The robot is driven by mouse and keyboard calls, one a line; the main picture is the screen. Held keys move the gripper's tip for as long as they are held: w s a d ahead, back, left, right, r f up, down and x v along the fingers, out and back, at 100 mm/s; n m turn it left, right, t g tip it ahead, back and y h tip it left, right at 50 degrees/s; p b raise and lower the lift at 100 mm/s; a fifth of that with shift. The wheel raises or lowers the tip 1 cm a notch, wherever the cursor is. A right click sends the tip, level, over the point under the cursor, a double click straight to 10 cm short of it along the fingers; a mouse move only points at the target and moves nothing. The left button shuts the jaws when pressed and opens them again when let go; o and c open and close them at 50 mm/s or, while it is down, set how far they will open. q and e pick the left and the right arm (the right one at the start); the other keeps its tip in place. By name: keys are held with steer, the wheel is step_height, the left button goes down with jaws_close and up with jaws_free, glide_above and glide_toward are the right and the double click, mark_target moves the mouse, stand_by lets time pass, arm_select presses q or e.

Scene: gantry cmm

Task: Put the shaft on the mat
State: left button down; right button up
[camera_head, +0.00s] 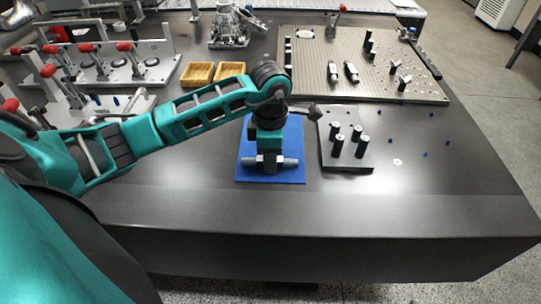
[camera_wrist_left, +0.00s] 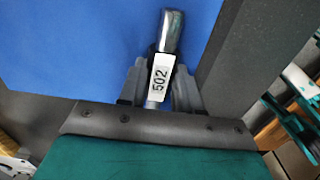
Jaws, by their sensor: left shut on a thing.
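The blue mat (camera_head: 271,177) lies flat on the dark table, and it fills much of the left wrist view (camera_wrist_left: 60,45). My left gripper (camera_head: 270,164) points down over the mat's front half. It is shut on the shaft (camera_head: 289,162), a grey metal bar lying crosswise, with an end showing on each side of the fingers. In the left wrist view the shaft (camera_wrist_left: 171,32) sits between the fingers (camera_wrist_left: 160,82) and carries a white tag reading 502. The shaft is at or just above the mat; I cannot tell if it touches. My right gripper is not in view.
A grey plate with several upright black pins (camera_head: 347,142) stands right of the mat. A large perforated plate (camera_head: 320,70) lies behind. Two yellow trays (camera_head: 198,74) and red-knobbed clamp fixtures (camera_head: 128,65) are at the back left. The table's front strip is clear.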

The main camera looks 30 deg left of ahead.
arm_select(q)
steer(key=shift+f, duration=0.1)
steer(key=c, duration=0.8)
jaws_free()
steer(key=shift+r, duration=0.55)
step_height(320, 180, up, 11)
steer(key=shift+r+p, duration=0.1)
steer(key=shift+p, duration=0.9)
